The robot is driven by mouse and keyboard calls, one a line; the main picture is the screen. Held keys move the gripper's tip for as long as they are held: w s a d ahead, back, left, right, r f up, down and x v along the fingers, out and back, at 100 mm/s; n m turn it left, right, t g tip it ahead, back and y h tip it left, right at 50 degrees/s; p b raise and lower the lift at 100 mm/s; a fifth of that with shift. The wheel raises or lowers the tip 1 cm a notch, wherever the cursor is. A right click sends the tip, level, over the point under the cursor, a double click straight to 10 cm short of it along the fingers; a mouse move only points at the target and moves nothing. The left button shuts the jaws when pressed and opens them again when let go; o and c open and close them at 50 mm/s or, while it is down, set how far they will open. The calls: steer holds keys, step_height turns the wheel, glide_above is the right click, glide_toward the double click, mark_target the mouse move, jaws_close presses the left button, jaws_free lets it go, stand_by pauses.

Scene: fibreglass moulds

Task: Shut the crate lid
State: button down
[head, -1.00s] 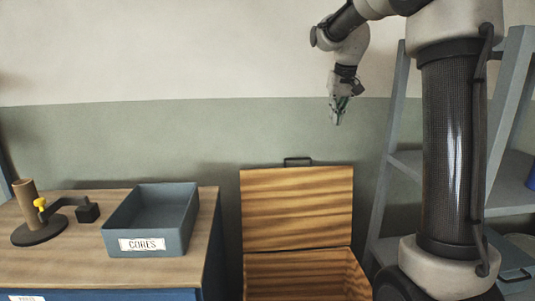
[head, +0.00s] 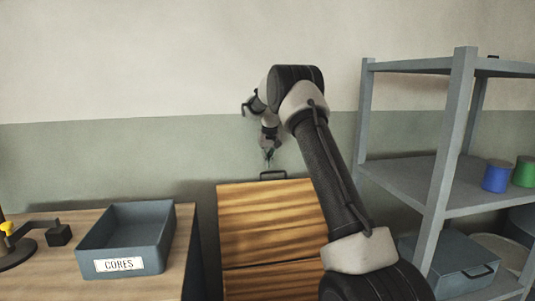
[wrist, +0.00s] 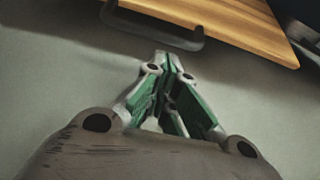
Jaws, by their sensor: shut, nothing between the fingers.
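The wooden crate lid (head: 265,225) stands raised and open in the head view, its face toward me, with a dark handle (head: 273,175) at its top edge. Part of the crate (head: 270,284) shows below it, and my arm hides its right side. My gripper (head: 268,160) is just above the handle, shut and empty. In the wrist view the closed fingertips (wrist: 167,58) are close to the dark handle (wrist: 150,30), with the lid's wooden edge (wrist: 235,22) beyond. I cannot tell whether they touch the handle.
A workbench (head: 185,235) with a grey CORES bin (head: 125,238) stands left of the crate. A grey shelf rack (head: 450,150) stands to the right, with blue (head: 496,176) and green (head: 524,172) spools and a grey box (head: 450,265). The wall is behind.

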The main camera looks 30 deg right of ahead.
steer(key=shift+x, duration=1.2)
steer(key=shift+s, duration=0.1)
